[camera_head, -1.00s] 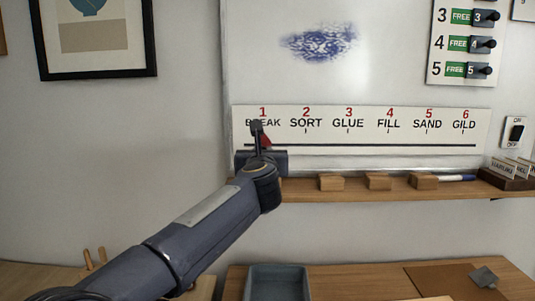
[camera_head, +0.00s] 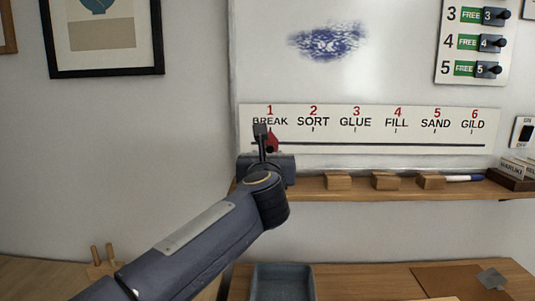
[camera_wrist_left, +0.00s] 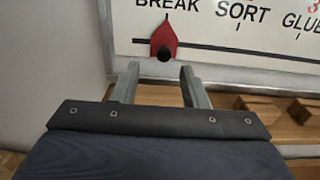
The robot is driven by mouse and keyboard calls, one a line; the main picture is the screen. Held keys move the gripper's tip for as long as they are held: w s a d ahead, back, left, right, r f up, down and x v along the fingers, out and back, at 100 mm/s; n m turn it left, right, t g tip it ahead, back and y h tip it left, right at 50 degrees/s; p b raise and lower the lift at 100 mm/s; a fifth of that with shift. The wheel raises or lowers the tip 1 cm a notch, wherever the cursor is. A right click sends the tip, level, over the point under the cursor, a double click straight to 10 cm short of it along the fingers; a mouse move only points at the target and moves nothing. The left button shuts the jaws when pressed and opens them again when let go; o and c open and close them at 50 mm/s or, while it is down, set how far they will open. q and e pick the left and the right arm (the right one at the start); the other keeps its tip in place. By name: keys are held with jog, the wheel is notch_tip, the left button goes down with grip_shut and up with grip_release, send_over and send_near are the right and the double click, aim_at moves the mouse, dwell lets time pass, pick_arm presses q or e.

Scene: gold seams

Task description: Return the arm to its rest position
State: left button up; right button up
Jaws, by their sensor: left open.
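My left arm comes in from the lower left in the head view. Its gripper (camera_head: 262,135) is raised in front of the whiteboard's lower left, by the BREAK mark. In the left wrist view its two fingers (camera_wrist_left: 158,84) stand apart with nothing between them. A red pointer (camera_head: 272,141) with a dark knob sits on the step strip (camera_head: 375,146) under BREAK. It also shows in the left wrist view (camera_wrist_left: 164,36), just beyond the fingertips and apart from them. My right gripper is not in view.
A wooden ledge (camera_head: 405,192) with several wooden blocks (camera_head: 338,181) and a marker (camera_head: 462,178) runs below the board. A grey tray (camera_head: 283,284) stands on the bench below. A wooden rack (camera_head: 101,262) stands at lower left.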

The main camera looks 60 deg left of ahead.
pick_arm(q)
jog(key=shift+v, duration=1.15)
